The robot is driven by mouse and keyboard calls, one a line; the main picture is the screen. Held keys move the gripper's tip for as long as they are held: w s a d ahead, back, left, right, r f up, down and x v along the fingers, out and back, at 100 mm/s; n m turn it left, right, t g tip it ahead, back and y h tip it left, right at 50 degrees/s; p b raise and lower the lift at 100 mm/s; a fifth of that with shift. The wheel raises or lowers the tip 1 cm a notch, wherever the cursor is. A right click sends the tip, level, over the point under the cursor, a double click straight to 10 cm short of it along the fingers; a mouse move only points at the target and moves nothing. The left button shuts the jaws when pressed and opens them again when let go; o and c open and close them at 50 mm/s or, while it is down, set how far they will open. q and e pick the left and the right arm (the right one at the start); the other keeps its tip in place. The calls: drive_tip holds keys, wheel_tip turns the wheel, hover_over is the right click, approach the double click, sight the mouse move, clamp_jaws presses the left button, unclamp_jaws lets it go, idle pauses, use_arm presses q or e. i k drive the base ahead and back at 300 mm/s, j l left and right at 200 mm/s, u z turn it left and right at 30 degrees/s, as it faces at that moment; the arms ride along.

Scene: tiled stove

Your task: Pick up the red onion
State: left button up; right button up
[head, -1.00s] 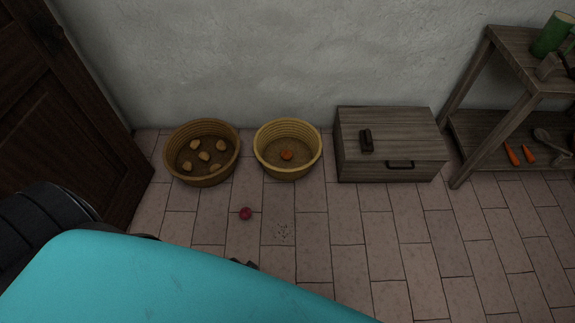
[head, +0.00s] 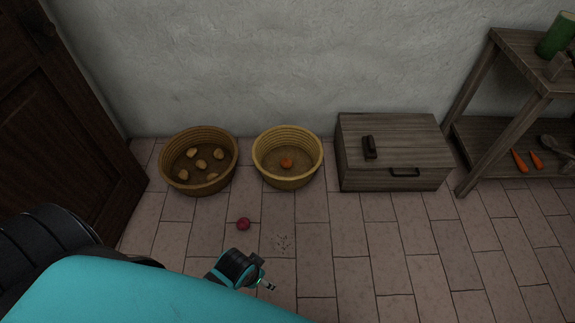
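The red onion (head: 243,224) lies on the tiled floor, in front of the gap between the two baskets. The wrist of my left arm shows just below and in front of the onion, with a small part of the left gripper (head: 268,287) at its end. This part is apart from the onion in the picture. Its fingers are too small and hidden to tell whether they are open or shut. My teal arm cover hides the lower left of the view. My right gripper is not in view.
A brown basket (head: 163,166) holds several potatoes. A lighter basket (head: 259,166) holds one orange-brown onion. A wooden chest (head: 365,181) stands right of them, then a shelf (head: 484,160) with carrots. A dark door (head: 60,130) is at left. The floor right of the red onion is clear.

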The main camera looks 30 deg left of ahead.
sight(243, 224)
drive_tip(key=u, duration=1.35)
